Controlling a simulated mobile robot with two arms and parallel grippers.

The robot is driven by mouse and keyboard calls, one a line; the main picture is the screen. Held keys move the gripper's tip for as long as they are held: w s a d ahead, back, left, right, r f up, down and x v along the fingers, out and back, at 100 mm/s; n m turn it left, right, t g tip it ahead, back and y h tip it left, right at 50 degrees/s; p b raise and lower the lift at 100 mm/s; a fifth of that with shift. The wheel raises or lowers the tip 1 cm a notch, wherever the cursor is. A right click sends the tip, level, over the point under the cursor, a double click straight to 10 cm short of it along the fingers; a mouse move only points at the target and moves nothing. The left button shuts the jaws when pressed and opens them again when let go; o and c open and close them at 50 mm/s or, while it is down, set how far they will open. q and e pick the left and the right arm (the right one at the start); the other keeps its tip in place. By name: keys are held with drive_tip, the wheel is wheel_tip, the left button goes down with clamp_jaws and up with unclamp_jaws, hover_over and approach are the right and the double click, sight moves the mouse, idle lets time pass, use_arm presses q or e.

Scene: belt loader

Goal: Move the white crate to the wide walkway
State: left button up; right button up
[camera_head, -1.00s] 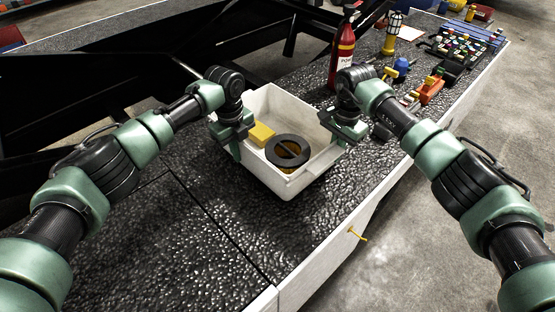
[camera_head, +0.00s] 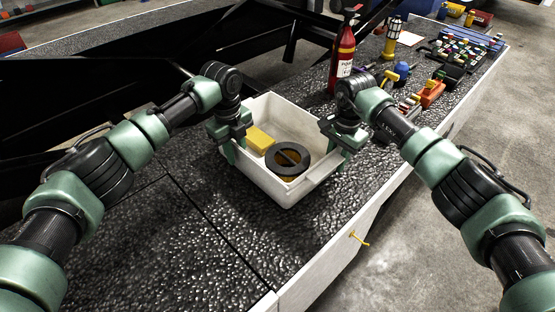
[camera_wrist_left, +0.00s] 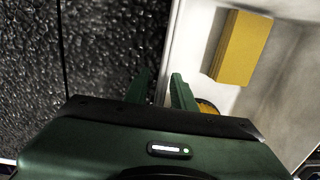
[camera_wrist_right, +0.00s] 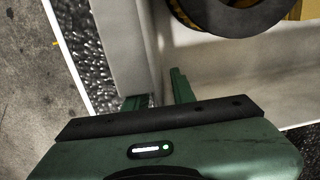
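The white crate (camera_head: 278,194) stands on the black textured walkway surface (camera_head: 170,235), close to its pale right edge. It holds a yellow block (camera_head: 261,138) and a dark ring with a yellow part (camera_head: 288,158). My left gripper (camera_head: 235,148) is at the crate's left wall, its fingers on either side of the rim. In the left wrist view a dark gap shows between the outer finger and the wall, so its fingers (camera_wrist_left: 162,88) look open. My right gripper (camera_head: 340,133) straddles the right wall; its fingers (camera_wrist_right: 158,93) are apart, with a gap beside the rim.
A red fire extinguisher (camera_head: 342,63) stands just behind the crate. A lantern (camera_head: 391,38), an orange tool (camera_head: 431,94) and a tray of small parts (camera_head: 465,46) lie beyond. A yellow pin (camera_head: 358,238) sticks out of the pale edge. The near surface is clear.

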drive_tip(key=shift+r, duration=0.3)
use_arm(q)
wheel_tip(320, 180, up, 9)
drive_tip(key=shift+s+a+f, duration=0.15)
drive_tip(key=shift+a+f, duration=0.05)
use_arm(e)
wheel_tip(320, 180, up, 12)
drive_tip(key=shift+s+d+f, duration=0.2)
drive_tip(key=shift+f, duration=0.05)
use_arm(q)
drive_tip(key=shift+r, duration=0.1)
